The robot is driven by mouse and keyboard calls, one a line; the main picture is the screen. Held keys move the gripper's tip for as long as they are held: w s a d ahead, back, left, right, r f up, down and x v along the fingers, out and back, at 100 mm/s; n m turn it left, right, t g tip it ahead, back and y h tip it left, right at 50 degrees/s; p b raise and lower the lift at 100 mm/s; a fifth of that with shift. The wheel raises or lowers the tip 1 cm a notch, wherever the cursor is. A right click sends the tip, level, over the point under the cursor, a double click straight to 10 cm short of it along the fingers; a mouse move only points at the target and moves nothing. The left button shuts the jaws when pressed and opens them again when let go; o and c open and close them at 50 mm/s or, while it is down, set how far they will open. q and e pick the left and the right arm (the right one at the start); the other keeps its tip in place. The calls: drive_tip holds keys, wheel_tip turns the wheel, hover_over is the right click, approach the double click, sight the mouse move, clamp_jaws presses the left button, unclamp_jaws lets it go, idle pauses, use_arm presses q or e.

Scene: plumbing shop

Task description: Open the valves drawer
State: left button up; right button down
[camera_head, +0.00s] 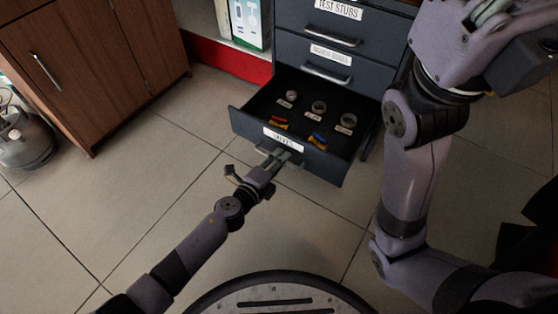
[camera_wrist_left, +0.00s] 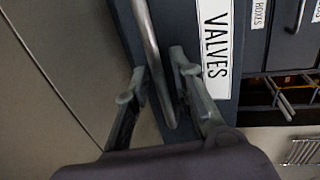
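The valves drawer (camera_head: 312,160) is pulled out of the dark cabinet and shows its inside. It holds several small ring-shaped fittings and red, yellow and blue pieces with small labels. Its front carries a white VALVES label, which also shows in the left wrist view (camera_wrist_left: 216,45). My left gripper (camera_head: 277,160) is at the front of this drawer, by its handle. In the left wrist view the metal handle (camera_wrist_left: 152,50) runs between the two fingers of my left gripper (camera_wrist_left: 157,82), with gaps visible, so it looks open around the bar. My right arm shows at the right; its gripper is out of view.
Closed drawers (camera_head: 325,57) with handles sit above the open one. A wooden cabinet (camera_head: 85,65) and a grey gas cylinder (camera_head: 25,140) stand at the left. A red strip (camera_head: 232,58) runs along the shelf base. The tiled floor (camera_head: 165,175) left of the drawer is clear.

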use_arm(q)
drive_tip(key=shift+o, duration=0.4)
drive_tip(key=shift+s+a, duration=0.1)
drive_tip(key=shift+a, duration=0.05)
drive_tip(key=v, duration=1.1)
drive_tip(key=shift+s, duration=0.3)
drive_tip(key=shift+a+r, duration=0.1)
drive_tip(key=shift+a, duration=0.05)
